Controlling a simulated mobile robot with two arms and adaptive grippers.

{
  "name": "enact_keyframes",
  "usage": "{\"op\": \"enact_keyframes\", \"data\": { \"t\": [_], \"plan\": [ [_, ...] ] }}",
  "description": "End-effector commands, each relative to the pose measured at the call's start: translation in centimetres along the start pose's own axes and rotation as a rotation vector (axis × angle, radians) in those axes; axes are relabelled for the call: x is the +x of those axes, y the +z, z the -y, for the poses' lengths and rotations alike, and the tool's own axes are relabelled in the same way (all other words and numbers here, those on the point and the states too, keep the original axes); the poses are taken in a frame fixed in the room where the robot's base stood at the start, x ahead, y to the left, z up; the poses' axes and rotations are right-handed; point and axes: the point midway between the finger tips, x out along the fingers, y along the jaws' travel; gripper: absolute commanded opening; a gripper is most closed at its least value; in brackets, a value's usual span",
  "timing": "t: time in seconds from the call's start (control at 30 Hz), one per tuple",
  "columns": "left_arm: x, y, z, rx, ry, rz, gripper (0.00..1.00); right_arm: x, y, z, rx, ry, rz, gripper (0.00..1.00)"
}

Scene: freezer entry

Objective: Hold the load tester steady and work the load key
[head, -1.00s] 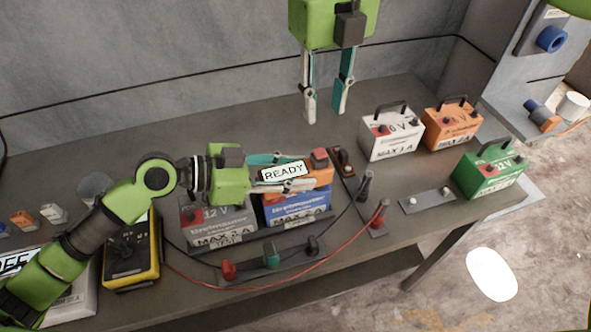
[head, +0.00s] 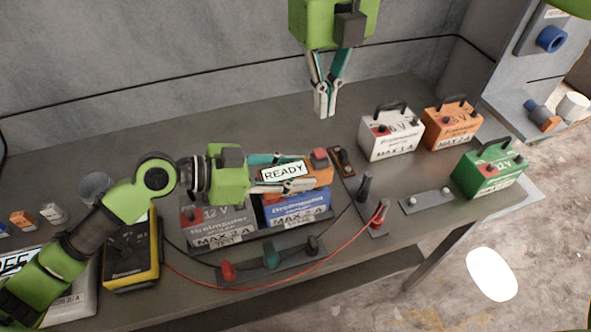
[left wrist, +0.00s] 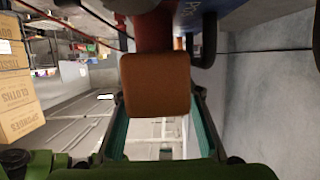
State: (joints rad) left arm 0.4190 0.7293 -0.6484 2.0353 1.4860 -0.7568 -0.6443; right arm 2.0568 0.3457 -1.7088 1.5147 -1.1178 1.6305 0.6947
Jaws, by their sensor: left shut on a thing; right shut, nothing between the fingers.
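The load tester (head: 320,174) is orange, with a white label or display reading READY and a red cap, perhaps the load key (head: 319,155), at its right end. It is over the blue battery (head: 296,204); I cannot tell whether they touch. My left gripper (head: 288,173) is shut on the tester from the left. In the left wrist view the tester's orange end (left wrist: 155,85) fills the space between the fingers. My right gripper (head: 322,114) is shut and empty, fingers pointing down, behind and apart from the tester.
A grey 12 V battery (head: 219,222) sits beside the blue one. White (head: 392,138), orange (head: 452,128) and green (head: 489,172) batteries stand at the right. A yellow meter (head: 131,258) is at the left. Red and black leads cross the bench front. The bench behind the tester is clear.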

Motion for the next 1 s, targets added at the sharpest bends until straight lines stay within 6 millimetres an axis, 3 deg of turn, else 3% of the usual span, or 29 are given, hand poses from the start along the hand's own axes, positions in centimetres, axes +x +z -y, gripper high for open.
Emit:
{"op": "enact_keyframes", "data": {
  "t": [0.57, 0.8, 1.0],
  "plan": [
    [0.0, 0.0, 0.0, 0.0, -0.001, 0.001, 0.0, 0.4, -0.1, -0.4, -0.011, 0.009, 0.002, 0.0],
    [0.0, 0.0, 0.0, 0.0, -0.001, 0.0, 0.0, 2.3, -0.8, -3.6, -0.077, 0.105, 0.06, 0.0],
    [0.0, 0.0, 0.0, 0.0, -0.001, 0.0, 0.0, 2.6, -1.0, -5.7, -0.081, 0.23, 0.191, 0.0]
  ]
}}
